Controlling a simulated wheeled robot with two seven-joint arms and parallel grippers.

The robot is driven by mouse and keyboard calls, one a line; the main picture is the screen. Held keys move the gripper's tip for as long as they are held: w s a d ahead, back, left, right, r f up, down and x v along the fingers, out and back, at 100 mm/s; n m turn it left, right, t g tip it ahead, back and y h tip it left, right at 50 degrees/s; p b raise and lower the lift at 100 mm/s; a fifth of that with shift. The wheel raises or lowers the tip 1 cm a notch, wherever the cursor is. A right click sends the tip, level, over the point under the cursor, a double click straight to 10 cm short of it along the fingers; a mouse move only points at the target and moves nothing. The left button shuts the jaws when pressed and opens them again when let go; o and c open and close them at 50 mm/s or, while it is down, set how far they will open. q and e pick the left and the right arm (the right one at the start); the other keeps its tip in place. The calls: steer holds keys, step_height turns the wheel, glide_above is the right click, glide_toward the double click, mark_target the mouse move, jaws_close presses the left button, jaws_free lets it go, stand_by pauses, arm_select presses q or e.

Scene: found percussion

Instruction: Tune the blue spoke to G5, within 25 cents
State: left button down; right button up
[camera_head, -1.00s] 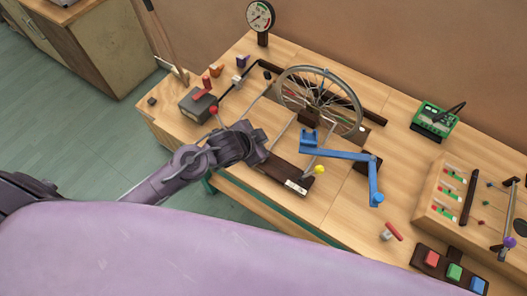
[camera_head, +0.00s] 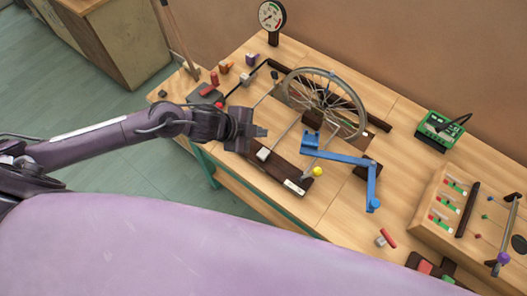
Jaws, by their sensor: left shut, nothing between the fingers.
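The spoked wheel (camera_head: 357,97) stands upright in its dark stand on the wooden bench. Its spokes are thin, and I cannot pick out a blue one. A blue crank-shaped tool (camera_head: 340,157) extends in front of the wheel, to the right. A round dial gauge (camera_head: 271,16) stands behind the wheel to the left; its reading is too small to tell. My left gripper (camera_head: 264,131) is shut and empty, in front of the wheel on its left, apart from it. My right gripper is not in view.
A lever with a yellow knob (camera_head: 317,171) is near the front edge. A dark grey box (camera_head: 206,95) is partly hidden by my left arm. A green device (camera_head: 437,128) and a wooden panel (camera_head: 446,205) stand at right. A small red-handled item (camera_head: 388,238) lies in front.

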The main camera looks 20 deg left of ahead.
mark_target(260, 154)
arm_select(q)
step_height(260, 154, down, 8)
steer(key=b, duration=0.7)
steer(key=shift+f+b, duration=0.15)
steer(key=shift+b, duration=0.2)
steer(key=shift+f, duration=0.25)
stand_by(0.7)
stand_by(0.5)
steer(key=shift+f, duration=0.4)
